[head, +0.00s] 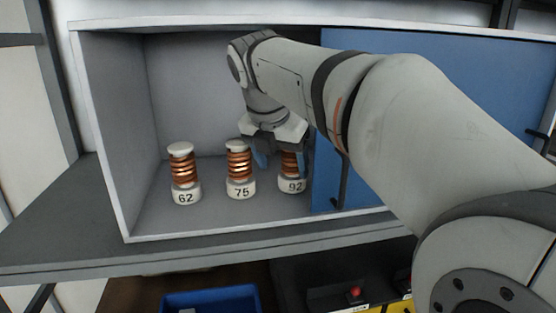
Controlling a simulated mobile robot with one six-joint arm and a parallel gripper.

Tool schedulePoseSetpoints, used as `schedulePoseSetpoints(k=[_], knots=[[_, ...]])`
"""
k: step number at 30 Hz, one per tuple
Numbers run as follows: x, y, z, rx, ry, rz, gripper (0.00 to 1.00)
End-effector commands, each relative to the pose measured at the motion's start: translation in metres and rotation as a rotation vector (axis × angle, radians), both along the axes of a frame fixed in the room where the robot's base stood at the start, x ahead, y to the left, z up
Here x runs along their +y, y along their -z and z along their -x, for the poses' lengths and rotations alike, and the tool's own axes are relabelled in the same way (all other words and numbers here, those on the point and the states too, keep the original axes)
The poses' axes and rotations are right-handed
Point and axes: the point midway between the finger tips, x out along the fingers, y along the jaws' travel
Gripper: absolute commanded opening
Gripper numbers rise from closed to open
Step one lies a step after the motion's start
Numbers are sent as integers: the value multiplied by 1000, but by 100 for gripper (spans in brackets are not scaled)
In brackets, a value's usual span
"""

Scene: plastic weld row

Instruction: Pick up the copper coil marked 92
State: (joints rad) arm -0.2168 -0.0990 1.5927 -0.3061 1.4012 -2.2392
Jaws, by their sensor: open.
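The copper coil marked 92 (291,184) stands upright in the open cabinet, at the right of three coils and close to the blue door's edge. Its white base and some copper windings show; its top is hidden behind my gripper. My gripper (279,158) is open, pointing down at the coil's upper part. One blue-tipped finger is left of the coil, between it and the coil marked 75. The other finger is near the coil's right side, partly hidden. I cannot tell whether the fingers touch it.
The coil marked 75 (240,171) stands just left of my gripper, and the coil marked 62 (184,175) farther left. The blue sliding door (326,167) with a dark handle covers the cabinet's right side. A blue bin (212,300) and a red button (355,292) are below.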

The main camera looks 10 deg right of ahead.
Motion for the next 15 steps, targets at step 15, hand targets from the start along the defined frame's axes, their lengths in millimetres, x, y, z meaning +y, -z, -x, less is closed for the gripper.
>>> schedulePoseSetpoints(k=[15], knots=[[-34, 9, -42, 0, 1, 0, 70]])
